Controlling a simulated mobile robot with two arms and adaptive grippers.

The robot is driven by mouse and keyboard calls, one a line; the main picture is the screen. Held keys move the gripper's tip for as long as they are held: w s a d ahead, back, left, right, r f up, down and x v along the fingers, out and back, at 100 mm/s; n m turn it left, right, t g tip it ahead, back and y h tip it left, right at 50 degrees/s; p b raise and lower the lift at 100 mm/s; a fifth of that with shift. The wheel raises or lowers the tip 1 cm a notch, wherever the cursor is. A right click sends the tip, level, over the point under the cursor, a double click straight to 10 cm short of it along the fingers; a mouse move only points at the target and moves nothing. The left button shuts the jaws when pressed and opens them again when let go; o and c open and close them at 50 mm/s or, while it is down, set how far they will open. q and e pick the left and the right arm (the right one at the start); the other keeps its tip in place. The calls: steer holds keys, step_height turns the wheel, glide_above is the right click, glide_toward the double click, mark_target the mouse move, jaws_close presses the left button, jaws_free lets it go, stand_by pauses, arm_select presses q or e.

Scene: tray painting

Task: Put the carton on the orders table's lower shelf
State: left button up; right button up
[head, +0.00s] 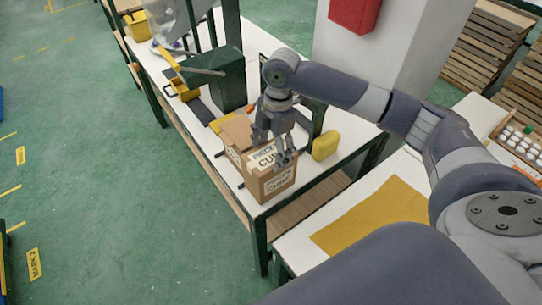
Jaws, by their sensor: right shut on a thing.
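The brown carton (276,187) with white labels is at the near end of a white-topped table (222,163). My right gripper (272,150) comes down on it from above and is shut on it. The gripper's fingers hide part of the carton's top. I cannot tell whether the carton rests on the tabletop or is held just above it. A wooden lower shelf (310,192) shows under this table between dark green legs. No sign shows whether this is the orders table. My left gripper is out of view.
A yellow object (325,145) stands right of the carton. A dark green machine (222,80) and yellow bins (183,90) are farther back. A white pillar (395,50) rises behind. The green floor at left is mostly clear.

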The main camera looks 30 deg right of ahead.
mark_target(271, 154)
step_height(271, 154, down, 2)
steer(key=shift+f, duration=0.5)
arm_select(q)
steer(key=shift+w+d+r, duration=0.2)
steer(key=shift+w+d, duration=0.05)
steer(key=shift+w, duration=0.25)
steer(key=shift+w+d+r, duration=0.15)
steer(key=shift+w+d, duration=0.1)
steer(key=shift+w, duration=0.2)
arm_select(e)
steer(key=o, duration=2)
steer(key=shift+f, duration=0.2)
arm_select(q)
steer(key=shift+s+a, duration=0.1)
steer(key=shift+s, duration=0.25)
arm_select(e)
steer(key=shift+o, duration=0.2)
steer(key=shift+r, duration=0.1)
